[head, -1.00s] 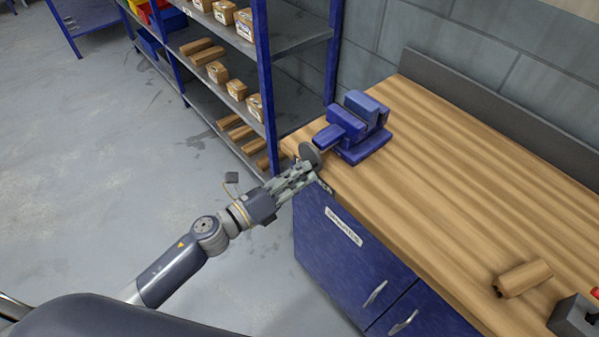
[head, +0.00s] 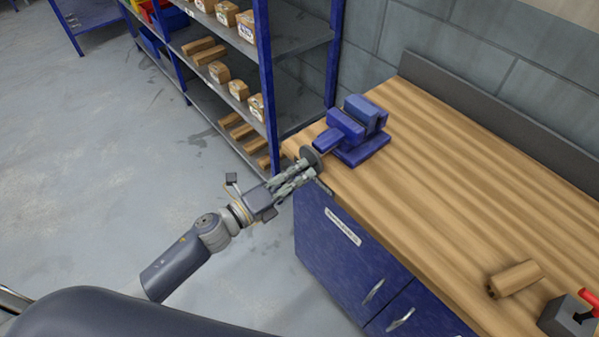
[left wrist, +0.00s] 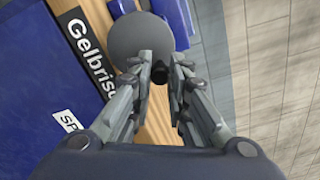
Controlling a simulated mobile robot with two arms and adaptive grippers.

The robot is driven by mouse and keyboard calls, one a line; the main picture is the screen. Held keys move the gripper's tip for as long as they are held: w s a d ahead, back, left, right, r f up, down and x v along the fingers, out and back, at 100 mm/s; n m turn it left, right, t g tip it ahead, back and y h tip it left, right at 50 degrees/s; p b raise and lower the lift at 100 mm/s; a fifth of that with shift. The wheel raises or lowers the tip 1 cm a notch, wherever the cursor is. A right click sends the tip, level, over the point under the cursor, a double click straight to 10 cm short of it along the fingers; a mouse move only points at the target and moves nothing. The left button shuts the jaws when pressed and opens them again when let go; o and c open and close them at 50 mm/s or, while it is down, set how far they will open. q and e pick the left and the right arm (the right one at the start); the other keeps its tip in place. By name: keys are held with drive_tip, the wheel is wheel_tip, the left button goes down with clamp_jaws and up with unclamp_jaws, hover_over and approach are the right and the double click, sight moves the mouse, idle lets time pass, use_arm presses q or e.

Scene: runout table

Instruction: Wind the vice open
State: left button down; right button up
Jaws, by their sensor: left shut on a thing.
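The blue vice (head: 358,128) stands on the near left corner of the wooden workbench (head: 430,170). Its round grey handwheel (head: 311,156) faces the bench's left edge and also shows as a disc in the left wrist view (left wrist: 138,38). My left gripper (head: 306,172) reaches up from the lower left to the wheel. In the left wrist view its fingers (left wrist: 160,70) are shut on a small dark handle (left wrist: 160,76) at the wheel's rim, mostly hidden between them. The gap between the vice jaws is hard to judge. My right gripper is out of view.
A blue shelf rack (head: 262,75) with boxes stands close behind the bench's left end. A brown block (head: 518,278) and a grey box with a red part (head: 568,316) lie at the bench's near right. Blue cabinet doors are below. The floor at left is clear.

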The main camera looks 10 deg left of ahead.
use_arm(q)
drive_tip(key=shift+w+a+r+n+p, duration=0.15)
drive_tip(key=shift+n+p, duration=0.1)
drive_tip(key=shift+n, duration=0.35)
drive_tip(key=shift+r+n+p, duration=0.15)
drive_tip(key=shift+n+p, duration=0.05)
drive_tip(key=shift+n, duration=0.4)
drive_tip(key=shift+w+a+r+n+p, duration=0.15)
drive_tip(key=shift+r+n+p, duration=0.15)
drive_tip(key=shift+n+p, duration=0.4)
drive_tip(key=shift+a+r+n+p, duration=0.1)
drive_tip(key=shift+n+p, duration=0.2)
drive_tip(key=shift+n, duration=0.3)
drive_tip(key=shift+w+n, duration=0.1)
drive_tip(key=shift+n, duration=0.3)
